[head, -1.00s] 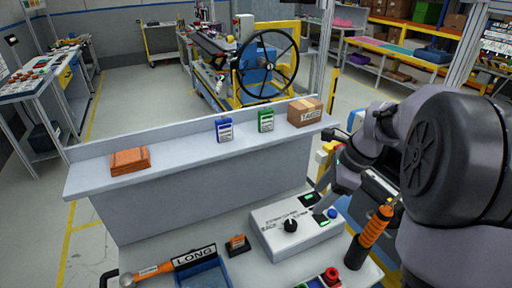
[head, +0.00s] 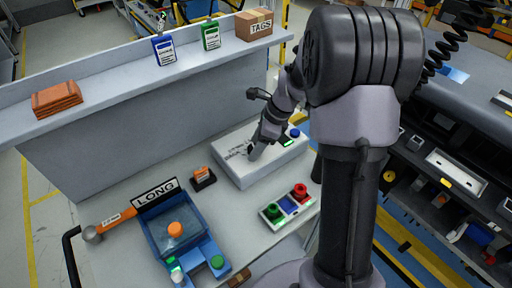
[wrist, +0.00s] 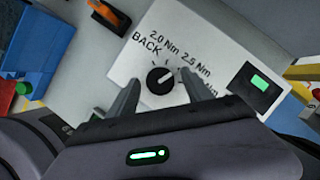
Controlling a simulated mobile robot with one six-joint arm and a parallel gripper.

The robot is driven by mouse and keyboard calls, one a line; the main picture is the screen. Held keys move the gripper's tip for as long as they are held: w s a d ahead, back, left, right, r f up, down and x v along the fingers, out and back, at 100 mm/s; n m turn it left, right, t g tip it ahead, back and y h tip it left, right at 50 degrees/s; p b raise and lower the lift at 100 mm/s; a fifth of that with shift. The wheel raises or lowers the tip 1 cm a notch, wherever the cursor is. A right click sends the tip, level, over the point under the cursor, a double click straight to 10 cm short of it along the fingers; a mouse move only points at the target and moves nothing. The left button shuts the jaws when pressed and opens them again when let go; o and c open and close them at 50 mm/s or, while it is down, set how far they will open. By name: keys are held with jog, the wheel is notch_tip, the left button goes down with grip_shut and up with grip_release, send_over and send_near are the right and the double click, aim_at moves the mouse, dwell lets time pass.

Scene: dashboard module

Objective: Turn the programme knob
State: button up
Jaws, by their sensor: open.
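The programme knob (wrist: 160,79) is black and round with a white pointer mark towards its upper right in the wrist view. It sits on the white dashboard module (head: 232,168); the module's face also shows in the wrist view (wrist: 128,68). Labels BACK, 2.0 Nm and 2.5 Nm curve around the knob, and another label is partly hidden by the right finger. My gripper (wrist: 159,85) is open, with one finger on each side of the knob; contact is not clear. In the head view my gripper (head: 255,148) is over the module and hides the knob.
In front stands a box with red and green buttons (head: 286,206). A blue tray (head: 150,222) and a small orange item (head: 201,174) lie left. A raised shelf (head: 120,98) runs behind.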

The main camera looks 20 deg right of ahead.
grip_shut()
jog(key=shift+r, duration=0.1)
jog(key=shift+p, duration=0.3)
jog(key=n+p, duration=0.3)
jog(key=shift+w+r+g+y, duration=0.2)
jog(key=shift+g+y, duration=0.1)
jog(key=shift+g, duration=0.1)
jog(key=n+g+p, duration=0.1)
jog(key=n+p, duration=0.2)
jog(key=shift+f, duration=0.1)
jog(key=shift+n+g+p, duration=0.4)
jog(key=shift+n+p, duration=0.35)
jog(key=shift+n, duration=0.05)
jog(key=shift+f+n, duration=0.15)
jog(key=shift+n, duration=0.15)
